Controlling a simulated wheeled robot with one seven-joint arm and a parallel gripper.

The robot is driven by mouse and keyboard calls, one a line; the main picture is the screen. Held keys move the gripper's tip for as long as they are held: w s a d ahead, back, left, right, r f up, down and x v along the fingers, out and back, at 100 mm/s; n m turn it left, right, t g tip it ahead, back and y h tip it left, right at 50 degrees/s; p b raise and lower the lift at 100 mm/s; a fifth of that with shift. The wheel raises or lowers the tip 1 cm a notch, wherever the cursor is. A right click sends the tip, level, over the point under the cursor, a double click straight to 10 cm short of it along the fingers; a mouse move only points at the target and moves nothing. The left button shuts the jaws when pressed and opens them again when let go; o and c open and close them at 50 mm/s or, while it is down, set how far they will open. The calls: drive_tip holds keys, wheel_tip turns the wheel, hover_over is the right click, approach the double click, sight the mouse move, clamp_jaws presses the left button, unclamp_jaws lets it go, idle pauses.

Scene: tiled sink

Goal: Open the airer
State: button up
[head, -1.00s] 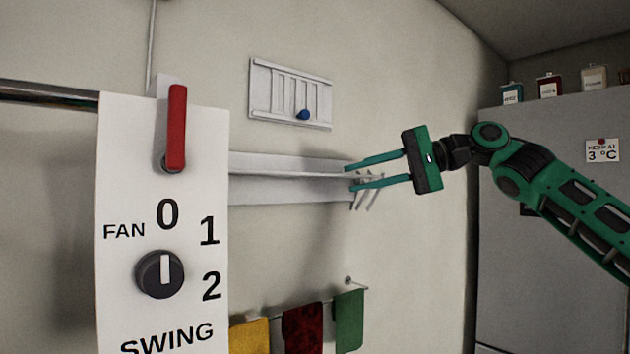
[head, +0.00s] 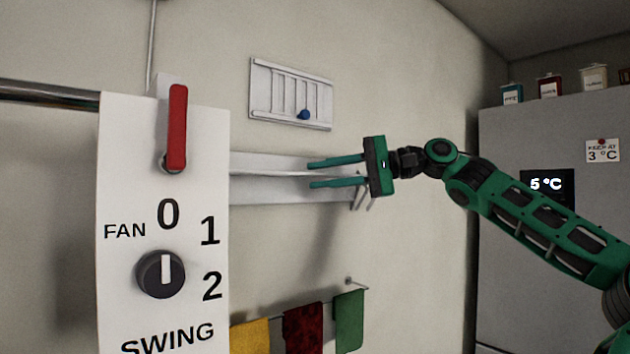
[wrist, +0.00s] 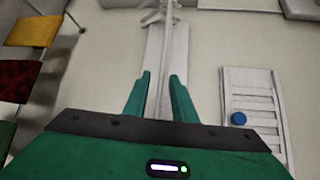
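A long white wall-mounted rack (head: 262,167), which I take to be the airer, runs along the wall, with several short hooks or bars at its right end. My gripper (head: 311,173) is in front of its right part, fingers pointing left and spread apart. In the wrist view the fingers of my gripper (wrist: 160,76) stand open on either side of the narrow edge of the white rack (wrist: 180,60). Nothing shows gripped. I cannot tell whether the fingers touch it. The rack's left end is hidden behind the white panel.
A slatted white vent (head: 275,90) with a blue knob (head: 304,114) is above the rack. Yellow, red and green cloths (head: 303,327) hang below. A panel (head: 125,180) with a red lever (head: 177,128) blocks the left foreground. A grey fridge (head: 570,260) stands right.

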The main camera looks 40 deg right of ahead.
drive_tip(key=shift+w+a, duration=0.4)
drive_tip(key=shift+a, duration=0.05)
clamp_jaws()
drive_tip(key=shift+f, duration=0.1)
idle(1.0)
